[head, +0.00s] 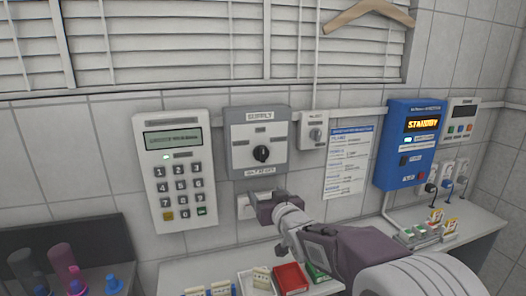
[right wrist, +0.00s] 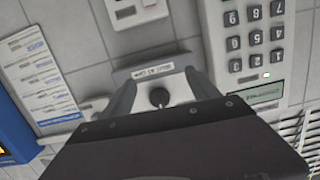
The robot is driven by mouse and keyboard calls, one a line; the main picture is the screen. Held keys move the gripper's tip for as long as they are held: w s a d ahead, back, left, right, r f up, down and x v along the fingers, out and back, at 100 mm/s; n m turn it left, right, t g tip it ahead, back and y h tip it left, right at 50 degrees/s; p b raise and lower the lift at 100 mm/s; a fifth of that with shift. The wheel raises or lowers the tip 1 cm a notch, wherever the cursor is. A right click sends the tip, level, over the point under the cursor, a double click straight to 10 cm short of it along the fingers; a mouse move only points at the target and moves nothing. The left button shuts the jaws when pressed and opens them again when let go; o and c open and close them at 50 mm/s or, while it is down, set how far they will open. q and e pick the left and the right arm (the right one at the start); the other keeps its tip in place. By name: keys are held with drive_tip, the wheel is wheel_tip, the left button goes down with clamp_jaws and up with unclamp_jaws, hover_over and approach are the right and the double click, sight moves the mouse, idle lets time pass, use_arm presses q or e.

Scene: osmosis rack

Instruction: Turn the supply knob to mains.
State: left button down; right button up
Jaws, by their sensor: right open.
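The grey supply box (head: 236,130) is on the tiled wall in the head view, with a "SUPPLY" label on top. Its round black knob (head: 261,153) sits at the middle of the front; small labels surround it, too small to read surely. My right gripper (head: 264,205) is just below the box in the head view. In the right wrist view, which is turned over, the knob (right wrist: 160,97) shows between the two spread fingers of my right gripper (right wrist: 161,92). The gripper is open, and I see no contact with the knob. My left gripper is out of view.
A keypad panel (head: 179,190) is left of the box. A small switch box (head: 313,131) and a printed notice (head: 350,160) are to its right, then a blue unit (head: 396,150) reading "STANDBY". A wall socket (head: 244,207) is below.

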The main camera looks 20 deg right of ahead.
drive_tip(key=t+p, duration=0.2)
approach(262, 156)
drive_tip(key=r, duration=0.2)
drive_tip(key=w+p, duration=0.1)
drive_tip(key=w, duration=0.2)
drive_tip(key=w+p, duration=0.1)
drive_tip(key=w, duration=0.2)
drive_tip(key=w+f+p, duration=0.1)
drive_tip(key=w, duration=0.3)
drive_tip(key=shift+f, duration=0.1)
drive_tip(key=c, duration=1.4)
drive_tip(key=shift+o, duration=0.2)
drive_tip(key=shift+f+n+b, duration=0.25)
drive_tip(key=shift+n+b, duration=0.55)
drive_tip(key=shift+b, duration=0.3)
drive_tip(key=n+b, duration=0.4)
drive_tip(key=shift+a+f, duration=0.1)
drive_tip(key=shift+a, duration=0.05)
drive_tip(key=n+b, duration=0.3)
drive_tip(key=shift+n, duration=0.4)
drive_tip(key=shift+a+n+b, duration=0.1)
drive_tip(key=shift+n+b, duration=0.7)
drive_tip(key=shift+n, duration=0.5)
